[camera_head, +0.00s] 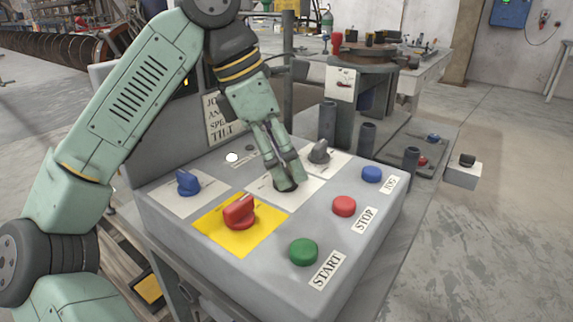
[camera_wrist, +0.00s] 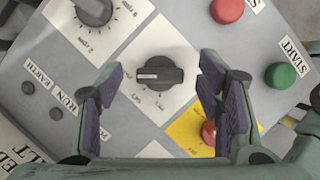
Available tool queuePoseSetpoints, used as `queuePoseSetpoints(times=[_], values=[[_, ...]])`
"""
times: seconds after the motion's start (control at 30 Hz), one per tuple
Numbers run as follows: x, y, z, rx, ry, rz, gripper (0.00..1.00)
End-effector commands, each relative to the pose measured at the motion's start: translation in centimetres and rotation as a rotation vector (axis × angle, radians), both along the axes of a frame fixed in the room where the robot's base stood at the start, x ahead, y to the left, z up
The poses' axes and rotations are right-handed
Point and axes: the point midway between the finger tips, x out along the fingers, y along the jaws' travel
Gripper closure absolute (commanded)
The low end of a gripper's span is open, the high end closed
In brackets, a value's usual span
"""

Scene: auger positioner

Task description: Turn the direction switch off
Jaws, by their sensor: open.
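A black rotary knob (camera_wrist: 160,74) on a white plate sits between my fingertips in the wrist view, its bar lying roughly level. In the camera_head view this knob (camera_head: 286,186) is mostly hidden by my gripper (camera_head: 284,177). My gripper (camera_wrist: 161,82) is open, with one finger on each side of the knob; I cannot tell whether they touch it. A second, grey knob (camera_head: 319,152) stands behind and to the right on its own white plate; it also shows at the wrist view's top left (camera_wrist: 94,10). The small labels do not read clearly, so I cannot confirm which is the direction switch.
The grey control box (camera_head: 290,247) also bears a red knob (camera_head: 239,213) on yellow, a blue knob (camera_head: 188,183), and green (camera_head: 303,252), red (camera_head: 344,206) and blue (camera_head: 372,174) buttons. Dark posts (camera_head: 327,121) stand behind it. Open floor lies to the right.

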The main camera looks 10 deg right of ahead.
Motion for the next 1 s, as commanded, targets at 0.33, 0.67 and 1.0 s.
queuePoseSetpoints(times=[0.33, 0.67, 1.0], values=[[-0.03, -0.52, -1.16, -0.002, 0.0, -0.001, 0.4], [-0.03, -0.51, -1.14, -0.001, 0.0, -0.001, 0.55], [-0.04, -0.5, -1.13, -0.001, 0.0, -0.001, 0.78]])
